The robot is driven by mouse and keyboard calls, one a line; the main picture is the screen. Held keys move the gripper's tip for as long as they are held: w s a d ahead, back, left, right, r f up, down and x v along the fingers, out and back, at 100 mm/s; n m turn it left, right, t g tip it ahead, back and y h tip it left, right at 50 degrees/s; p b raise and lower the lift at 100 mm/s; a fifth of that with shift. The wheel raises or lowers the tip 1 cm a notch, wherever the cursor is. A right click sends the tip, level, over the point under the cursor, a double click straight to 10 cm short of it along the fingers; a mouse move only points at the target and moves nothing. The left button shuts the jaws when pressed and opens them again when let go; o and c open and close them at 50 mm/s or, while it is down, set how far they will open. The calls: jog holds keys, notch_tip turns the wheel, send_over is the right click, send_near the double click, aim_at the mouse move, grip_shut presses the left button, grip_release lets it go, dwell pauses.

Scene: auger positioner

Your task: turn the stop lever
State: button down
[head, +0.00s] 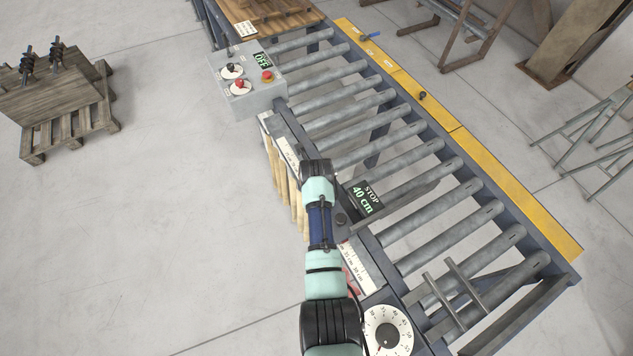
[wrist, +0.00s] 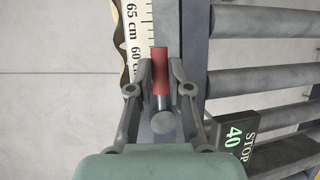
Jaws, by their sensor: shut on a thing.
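The stop lever (wrist: 159,60) has a red grip on a metal rod, with a round grey end below it. It lies along the rail beside the ruler strip in the wrist view. My gripper (wrist: 161,75) is shut on the red grip, with one finger on each side. In the head view my arm hides the gripper and the lever. The STOP display (head: 366,198) reads 40 cm; part of it also shows in the wrist view (wrist: 238,140).
The roller conveyor (head: 400,160) lies right of my arm. A ruler strip (wrist: 132,30) runs along its near rail. A white dial (head: 388,331) sits at the lower end. A control box (head: 247,85) reading OFF stands at the upper left.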

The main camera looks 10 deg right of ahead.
jog(key=c, duration=1.1)
grip_release()
jog(key=v, duration=1.2)
jog(key=shift+w, duration=0.1)
